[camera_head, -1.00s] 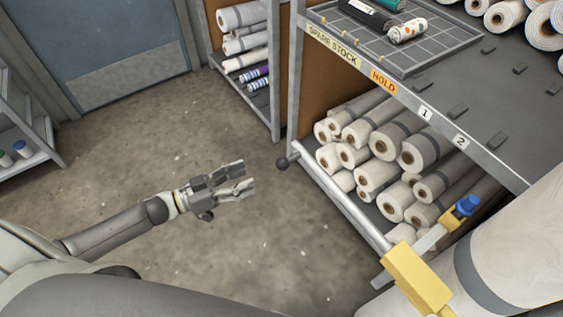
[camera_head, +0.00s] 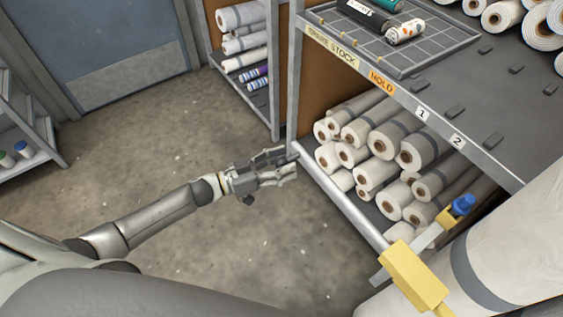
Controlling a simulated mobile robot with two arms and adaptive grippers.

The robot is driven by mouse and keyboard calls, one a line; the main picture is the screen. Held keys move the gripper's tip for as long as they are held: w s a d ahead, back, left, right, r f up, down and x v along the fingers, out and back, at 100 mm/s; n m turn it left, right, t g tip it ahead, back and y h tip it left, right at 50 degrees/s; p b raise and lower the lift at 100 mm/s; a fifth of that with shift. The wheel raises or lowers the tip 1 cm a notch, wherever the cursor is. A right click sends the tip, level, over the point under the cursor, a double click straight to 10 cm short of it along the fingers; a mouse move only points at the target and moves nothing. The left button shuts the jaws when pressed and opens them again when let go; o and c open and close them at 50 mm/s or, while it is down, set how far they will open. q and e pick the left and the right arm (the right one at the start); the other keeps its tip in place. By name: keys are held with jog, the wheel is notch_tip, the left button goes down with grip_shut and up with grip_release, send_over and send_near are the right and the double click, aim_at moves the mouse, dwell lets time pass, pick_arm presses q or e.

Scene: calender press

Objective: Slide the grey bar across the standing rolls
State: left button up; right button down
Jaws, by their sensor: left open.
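The grey bar (camera_head: 345,205) runs along the front of the lower shelf, sloping from upper left to lower right in the picture. Its dark knob at the upper-left end is now mostly hidden by my left gripper. Several cream rolls (camera_head: 388,137) are stacked behind the bar, their round ends facing out; some have grey bands. My left gripper (camera_head: 288,162) is open, its fingers at the bar's knob end. I cannot tell whether they touch it.
The shelf top (camera_head: 475,95) overhangs the rolls and holds a gridded tray (camera_head: 430,50). The floor (camera_head: 130,140) at left is clear.

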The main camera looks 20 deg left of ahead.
aim_at(346, 208)
pick_arm(q)
jog(key=shift+c, duration=1.4)
grip_shut()
pick_arm(e)
jog(key=shift+a, duration=0.1)
